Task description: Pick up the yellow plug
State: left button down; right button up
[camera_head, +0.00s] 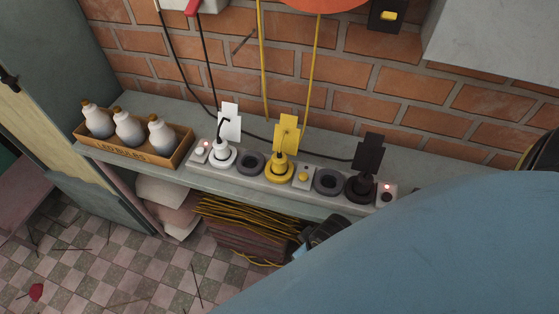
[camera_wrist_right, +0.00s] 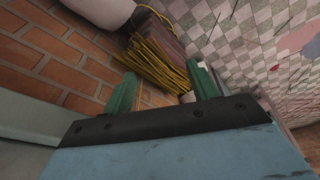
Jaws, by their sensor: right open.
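The yellow plug (camera_head: 279,165) sits in a yellow-ringed socket in the middle of the power strip on the shelf, with a yellow tag (camera_head: 287,130) standing above it and a yellow cord. My right arm comes in from the lower right of the head view, its dark gripper end (camera_head: 325,231) partly hidden below the shelf's front edge, apart from the plug. In the right wrist view its two green fingers (camera_wrist_right: 163,88) are spread with nothing between them. The yellow plug is not seen in that view. My left gripper is in neither view.
A white plug (camera_head: 221,153) and a black plug (camera_head: 361,187) flank the yellow one, with empty grey sockets between. A wooden box of bottles (camera_head: 142,157) stands left on the shelf (camera_head: 205,182). A brick wall rises behind. Stacked yellow-edged sheets (camera_head: 245,230) lie beneath.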

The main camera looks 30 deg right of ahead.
notch_tip(320, 180, up, 8)
jog(key=w+a+r+n+t, duration=0.25)
jog(key=w+r+t, duration=1.05)
jog(key=w+r, duration=0.8)
jog(key=a+r+n+t+y, duration=0.2)
jog(key=a+r+n+y, duration=0.25)
jog(key=r, duration=0.25)
jog(key=a+r+n+t+y, duration=0.2)
jog(key=a+r+n+y, duration=0.25)
jog(key=r+y, duration=0.2)
jog(key=s+a+r+n+g+y, duration=0.35)
jog(key=a+n+g+y, duration=0.25)
jog(key=n+g+y, duration=0.45)
jog(key=n+g+h, duration=1)
jog(key=n+h, duration=0.1)
jog(key=h, duration=1.1)
send_over(279, 157)
notch_tip(279, 157, down, 17)
jog(key=shift+t, duration=0.25)
notch_tip(279, 157, down, 13)
jog(key=shift+f, duration=0.1)
